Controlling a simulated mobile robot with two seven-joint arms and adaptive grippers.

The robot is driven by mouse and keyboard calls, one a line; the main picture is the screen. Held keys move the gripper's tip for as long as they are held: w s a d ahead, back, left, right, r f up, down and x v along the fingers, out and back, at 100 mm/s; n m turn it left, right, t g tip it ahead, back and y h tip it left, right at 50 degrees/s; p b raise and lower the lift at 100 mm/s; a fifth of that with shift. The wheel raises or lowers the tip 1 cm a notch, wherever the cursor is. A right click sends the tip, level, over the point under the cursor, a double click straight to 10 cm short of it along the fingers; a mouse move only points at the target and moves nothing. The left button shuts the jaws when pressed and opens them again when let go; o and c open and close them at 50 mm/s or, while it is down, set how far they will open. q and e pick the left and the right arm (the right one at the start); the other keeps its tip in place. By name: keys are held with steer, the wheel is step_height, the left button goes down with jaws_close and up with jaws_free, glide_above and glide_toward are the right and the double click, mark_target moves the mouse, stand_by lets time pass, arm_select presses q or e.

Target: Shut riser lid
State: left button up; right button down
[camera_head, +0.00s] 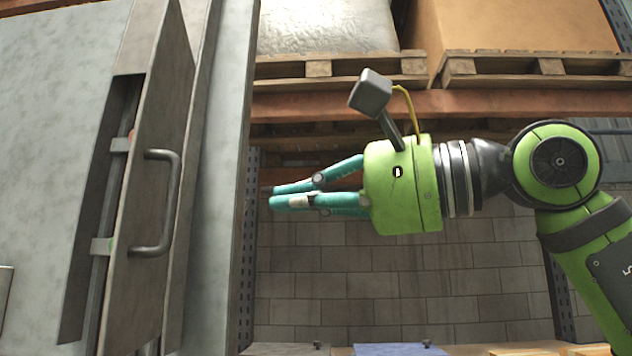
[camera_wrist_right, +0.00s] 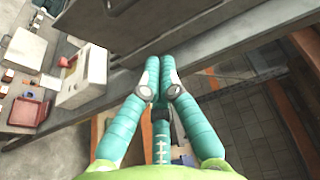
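The riser lid (camera_head: 151,200) is a grey metal panel with a dark bar handle (camera_head: 172,200) in the head view. It stands out from the grey housing (camera_head: 50,130) at an angle, with a dark gap and two light brackets showing behind it, so it is open. My right gripper (camera_head: 271,196) is to the right of the lid and handle, clear of both, with its teal fingers pointing left. In the right wrist view its fingertips (camera_wrist_right: 161,62) are together with nothing seen between them. My left gripper is in neither view.
A long grey edge (camera_head: 215,200) stands between the lid and my right gripper. Shelving with wooden pallets (camera_head: 340,68) is behind my right arm. The wrist view shows a white box-like device (camera_wrist_right: 82,77) and a red tray (camera_wrist_right: 29,111) on a surface at left.

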mark_target(177, 165)
steer(key=a+p, duration=0.3)
steer(key=a, duration=0.6)
steer(key=shift+d, duration=0.1)
